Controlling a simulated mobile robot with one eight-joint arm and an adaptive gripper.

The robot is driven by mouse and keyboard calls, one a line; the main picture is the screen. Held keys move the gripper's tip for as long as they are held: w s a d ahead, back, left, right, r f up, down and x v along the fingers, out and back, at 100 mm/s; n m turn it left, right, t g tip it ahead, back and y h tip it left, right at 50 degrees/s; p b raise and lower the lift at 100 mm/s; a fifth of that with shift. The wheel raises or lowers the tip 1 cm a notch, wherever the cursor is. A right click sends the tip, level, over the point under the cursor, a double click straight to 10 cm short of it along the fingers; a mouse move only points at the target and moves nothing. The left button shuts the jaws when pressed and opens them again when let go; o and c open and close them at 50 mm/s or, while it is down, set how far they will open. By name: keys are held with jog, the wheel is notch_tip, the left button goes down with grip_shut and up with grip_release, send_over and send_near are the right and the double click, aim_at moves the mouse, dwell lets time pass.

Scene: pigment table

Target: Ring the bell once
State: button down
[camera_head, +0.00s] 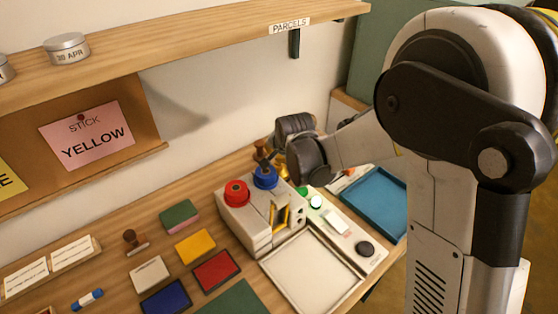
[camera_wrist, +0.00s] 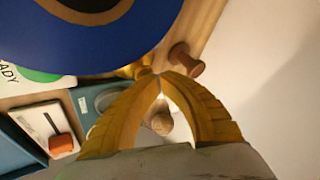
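My gripper (camera_wrist: 158,78) shows in the wrist view with its two yellow fingers arched and their tips together, with nothing clearly held. In the head view the gripper is largely hidden behind my dark wrist joints, over the back of the bench near the blue knob (camera_head: 265,178). A small gold-coloured thing (camera_wrist: 137,68) lies just beyond the fingertips, partly covered by the large blue disc; it may be the bell, but too little shows to be sure. A gold patch (camera_head: 283,172) also shows beside the blue knob in the head view; I cannot tell whether it is bell or finger.
A white box (camera_head: 234,220) carries a red knob (camera_head: 237,193) and the blue knob. A blue tray (camera_head: 376,203) lies to the right, a pale tray (camera_head: 310,268) in front. Coloured pads lie left. A shelf (camera_head: 180,45) overhangs the back. A wooden knob (camera_wrist: 162,123) shows between the fingers.

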jog(key=shift+r+p, duration=0.4)
jog(key=shift+r, duration=0.35)
jog(key=shift+r+p, duration=1.85)
jog(key=shift+r, duration=0.7)
jog(key=s+d+r+n, duration=0.2)
jog(key=s+d+r, duration=0.4)
jog(key=s, duration=0.4)
jog(key=s+d+r+n, duration=0.3)
jog(key=s+d+r, duration=0.2)
jog(key=s, duration=0.6)
jog(key=s+d+f+n+h, duration=0.1)
jog(key=s+d+n, duration=0.1)
jog(key=s, duration=0.7)
jog(key=shift+s+d, duration=0.25)
jog(key=shift+d, duration=0.15)
